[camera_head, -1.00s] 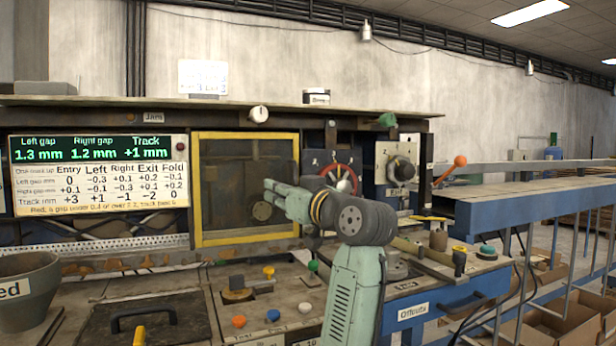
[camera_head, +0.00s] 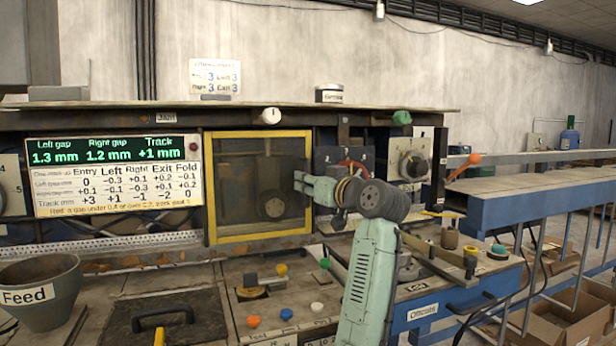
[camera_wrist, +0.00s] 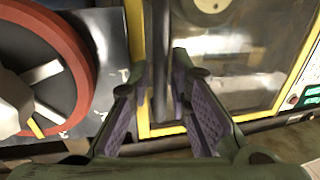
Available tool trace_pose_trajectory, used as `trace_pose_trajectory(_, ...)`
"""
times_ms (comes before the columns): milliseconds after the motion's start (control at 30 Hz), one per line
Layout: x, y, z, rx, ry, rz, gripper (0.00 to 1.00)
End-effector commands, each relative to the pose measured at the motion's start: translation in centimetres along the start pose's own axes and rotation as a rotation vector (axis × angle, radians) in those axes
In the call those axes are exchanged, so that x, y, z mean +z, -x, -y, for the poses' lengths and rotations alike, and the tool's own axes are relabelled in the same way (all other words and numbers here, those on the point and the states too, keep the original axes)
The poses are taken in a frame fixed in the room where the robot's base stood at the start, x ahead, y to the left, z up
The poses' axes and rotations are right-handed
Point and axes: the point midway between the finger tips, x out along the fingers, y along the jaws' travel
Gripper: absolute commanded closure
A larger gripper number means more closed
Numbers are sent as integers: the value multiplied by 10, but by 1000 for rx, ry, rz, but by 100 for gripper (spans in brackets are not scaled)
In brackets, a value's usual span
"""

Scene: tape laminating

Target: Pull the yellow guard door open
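The yellow-framed guard door (camera_head: 208,190) is shut in the panel, with a dark see-through pane. Its right frame side is partly behind my gripper (camera_head: 308,188) in the head view. In the wrist view, the door frame (camera_wrist: 160,131) and pane lie beyond my gripper (camera_wrist: 165,103). The purple-padded fingers are apart. A dark upright bar (camera_wrist: 160,70), seemingly the door's handle, shows between them, beside the yellow frame side. I cannot tell whether either finger touches it.
A red handwheel (camera_wrist: 82,60) is close beside my gripper in the wrist view. A readout board (camera_head: 118,178) is left of the door. A bench with coloured knobs (camera_head: 287,314) and a feed bucket (camera_head: 40,297) is below. A blue conveyor (camera_head: 520,205) extends right.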

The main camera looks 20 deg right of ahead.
Motion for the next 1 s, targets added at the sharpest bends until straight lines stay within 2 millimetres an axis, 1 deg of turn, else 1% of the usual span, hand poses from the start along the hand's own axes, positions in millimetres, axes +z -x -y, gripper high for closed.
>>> trace_pose_trajectory(300, 1, -3, 0, 0, 0, 1, 82)
trace_pose_trajectory(567, 1, -2, 0, 0, 0, 1, 100)
trace_pose_trajectory(1000, 1, -2, 0, 0, 0, 1, 100)
